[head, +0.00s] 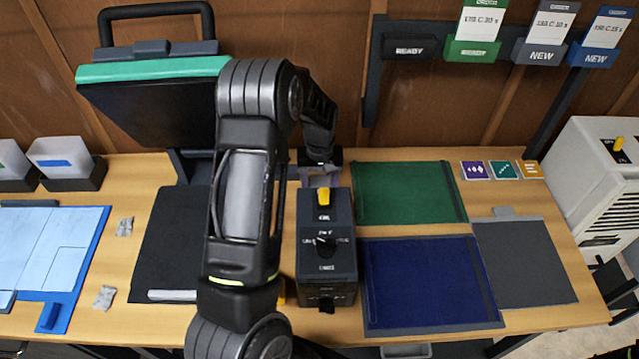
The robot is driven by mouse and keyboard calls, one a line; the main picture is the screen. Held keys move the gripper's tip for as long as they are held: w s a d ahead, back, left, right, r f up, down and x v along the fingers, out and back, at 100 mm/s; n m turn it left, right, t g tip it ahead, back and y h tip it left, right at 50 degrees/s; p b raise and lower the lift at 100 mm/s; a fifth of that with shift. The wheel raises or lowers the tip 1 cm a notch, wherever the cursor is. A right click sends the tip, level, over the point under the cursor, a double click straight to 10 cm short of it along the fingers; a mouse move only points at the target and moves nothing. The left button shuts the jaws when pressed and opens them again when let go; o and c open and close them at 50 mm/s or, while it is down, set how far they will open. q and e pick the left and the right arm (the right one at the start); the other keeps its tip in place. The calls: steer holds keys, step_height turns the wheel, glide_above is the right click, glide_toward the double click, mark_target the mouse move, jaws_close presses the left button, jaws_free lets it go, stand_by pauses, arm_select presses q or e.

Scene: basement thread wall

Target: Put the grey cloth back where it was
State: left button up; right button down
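No thing in the head view can be picked out for certain as the grey cloth. Two small crumpled light-grey pieces, one farther back (124,226) and one nearer (104,297), lie on the table at the left. A flat dark-grey mat (525,262) lies at the right. My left arm reaches up across the middle and bends down to the right. My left gripper (320,174) is low behind the black control box (326,245). Something greyish shows at its fingers, partly hidden by the box; I cannot tell whether it is held. My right gripper is out of view.
A green mat (410,192) and a blue mat (430,283) lie right of the box. Labelled holders (472,48) hang on the wall. A white machine (600,180) stands at the right.

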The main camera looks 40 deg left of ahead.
arm_select(q)
steer(key=o, duration=1.2)
steer(key=shift+r+p, duration=0.2)
steer(key=shift+p, duration=0.15)
steer(key=shift+r+b, duration=0.3)
step_height(320, 180, up, 11)
steer(key=shift+r+b, duration=0.15)
steer(key=shift+b, duration=0.75)
